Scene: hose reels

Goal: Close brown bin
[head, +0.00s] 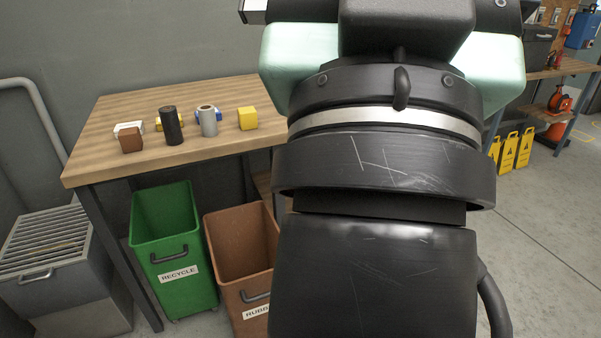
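My gripper's fingers do not show; large black and pale green parts of my arm fill the middle of the head view, in front of and to the right of the bin.
A green bin (178,291) labelled "RECYCLE" stands open beside it. The workbench (105,114) holds several small objects. A grey slatted box (55,287) is at far left. Yellow signs (516,152) and a red reel (560,101) are at right. Floor at lower right is clear.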

